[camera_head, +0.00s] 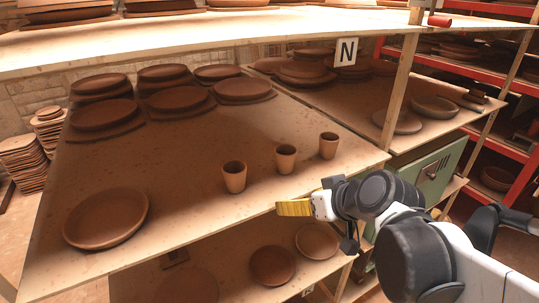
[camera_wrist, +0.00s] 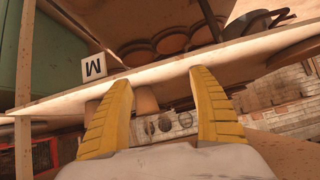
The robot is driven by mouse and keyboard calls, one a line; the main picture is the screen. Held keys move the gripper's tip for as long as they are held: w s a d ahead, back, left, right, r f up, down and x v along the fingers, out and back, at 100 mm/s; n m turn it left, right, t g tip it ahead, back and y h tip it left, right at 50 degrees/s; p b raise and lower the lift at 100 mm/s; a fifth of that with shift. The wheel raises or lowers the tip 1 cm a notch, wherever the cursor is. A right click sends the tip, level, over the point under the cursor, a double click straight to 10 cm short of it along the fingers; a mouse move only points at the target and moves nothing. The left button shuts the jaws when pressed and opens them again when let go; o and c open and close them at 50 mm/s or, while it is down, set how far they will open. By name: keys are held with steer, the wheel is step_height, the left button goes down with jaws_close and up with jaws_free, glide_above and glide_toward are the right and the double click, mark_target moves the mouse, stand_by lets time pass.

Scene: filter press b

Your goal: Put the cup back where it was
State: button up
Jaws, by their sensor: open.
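Three small brown clay cups stand upright in a row near the front edge of the wooden shelf (camera_head: 180,150): a left cup (camera_head: 234,176), a middle cup (camera_head: 286,158) and a right cup (camera_head: 329,145). Nothing marks which one the task means. My gripper (camera_head: 282,208) is at the shelf's front edge, in front of the cups and apart from them, its yellow fingers pointing left. In the wrist view my gripper (camera_wrist: 162,76) has its fingers spread with nothing held. Brown cup-like shapes (camera_wrist: 146,99) show beyond the gap, partly hidden by the left finger.
A large round plate (camera_head: 105,218) lies at the shelf's front left. Stacked plates fill the back. Bare shelf lies left of the cups.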

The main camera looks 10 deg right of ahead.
steer(key=s+d+f+m+g+h, duration=0.1)
steer(key=s+f+m+g+h, duration=0.1)
steer(key=s, duration=0.9)
steer(key=shift+d+f+m+h, duration=0.2)
steer(key=shift+f+m+h, duration=0.1)
steer(key=shift+f+h, duration=0.3)
steer(key=shift+s, duration=0.1)
step_height(320, 180, down, 32)
steer(key=b, duration=3.2)
steer(key=shift+r, duration=0.1)
